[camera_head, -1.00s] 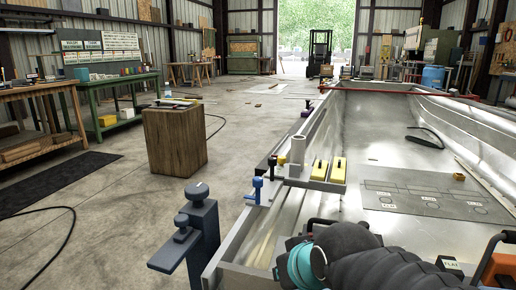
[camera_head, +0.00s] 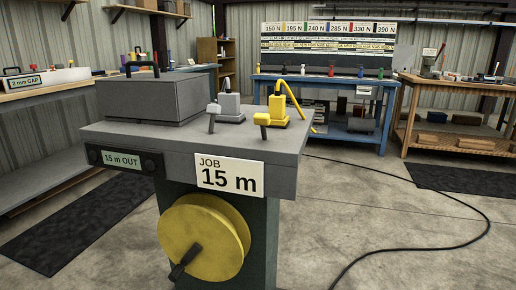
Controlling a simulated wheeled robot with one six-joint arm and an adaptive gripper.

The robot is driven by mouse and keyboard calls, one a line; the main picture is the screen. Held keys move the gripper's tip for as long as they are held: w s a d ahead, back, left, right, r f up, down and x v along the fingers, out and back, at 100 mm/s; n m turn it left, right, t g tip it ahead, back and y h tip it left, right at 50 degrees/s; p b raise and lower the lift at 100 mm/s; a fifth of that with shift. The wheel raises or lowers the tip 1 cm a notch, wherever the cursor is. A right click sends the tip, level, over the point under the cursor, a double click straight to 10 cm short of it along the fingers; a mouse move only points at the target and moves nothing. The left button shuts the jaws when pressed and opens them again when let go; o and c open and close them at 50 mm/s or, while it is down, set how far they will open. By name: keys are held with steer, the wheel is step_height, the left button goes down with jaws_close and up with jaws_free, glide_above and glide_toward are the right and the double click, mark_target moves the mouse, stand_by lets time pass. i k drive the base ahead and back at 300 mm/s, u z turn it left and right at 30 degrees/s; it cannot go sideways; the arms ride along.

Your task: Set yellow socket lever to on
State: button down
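A yellow socket (camera_head: 278,106) stands on the right part of a grey bench top (camera_head: 180,136), with a yellow cable looping out of its top. In front of it is a small yellow lever (camera_head: 262,119) with a short grey stem below its yellow head. It looks upright or slightly tilted, and I cannot read its setting. To its left is a grey socket (camera_head: 230,103) with its own grey lever (camera_head: 213,109). My gripper is not in view.
A grey box (camera_head: 155,99) sits left on the bench. Below are a "JOB 15 m" sign (camera_head: 230,178), a "15 m OUT" display (camera_head: 122,159) and a yellow reel (camera_head: 204,238) with a dark crank. A black cable (camera_head: 440,237) crosses the floor on the right, which is otherwise open.

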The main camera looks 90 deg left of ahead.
mark_target(263, 120)
steer(key=z, duration=0.05)
steer(key=k, duration=0.75)
steer(key=u, duration=3.05)
